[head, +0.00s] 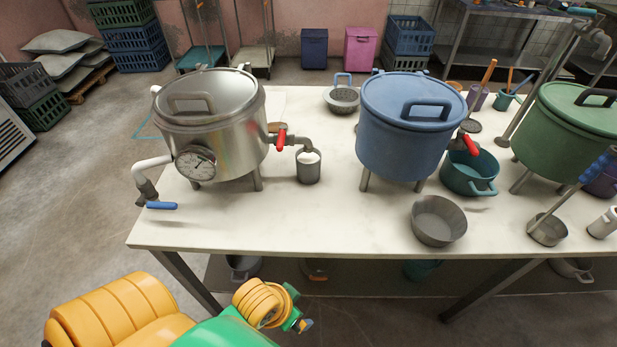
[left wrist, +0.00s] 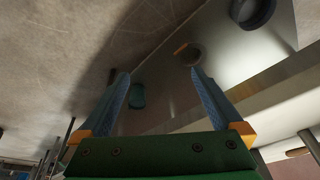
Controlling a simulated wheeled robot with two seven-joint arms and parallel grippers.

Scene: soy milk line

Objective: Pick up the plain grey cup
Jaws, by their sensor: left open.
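A plain grey metal cup (head: 309,167) stands upright on the white table, under the spout of the steel pot, with white showing inside its rim. My left arm comes in at the bottom of the head view, low in front of the table and well short of the cup. In the left wrist view my left gripper (left wrist: 160,74) is open, with nothing between its fingers. The cup cannot be made out in that view. My right gripper is in neither view.
The steel pot (head: 210,118) with a red-handled tap stands left of the cup, and a blue pot (head: 405,130) stands right. A grey bowl (head: 438,221) sits near the front edge. The tabletop (head: 270,225) before the cup is clear. Pans lie on the lower shelf.

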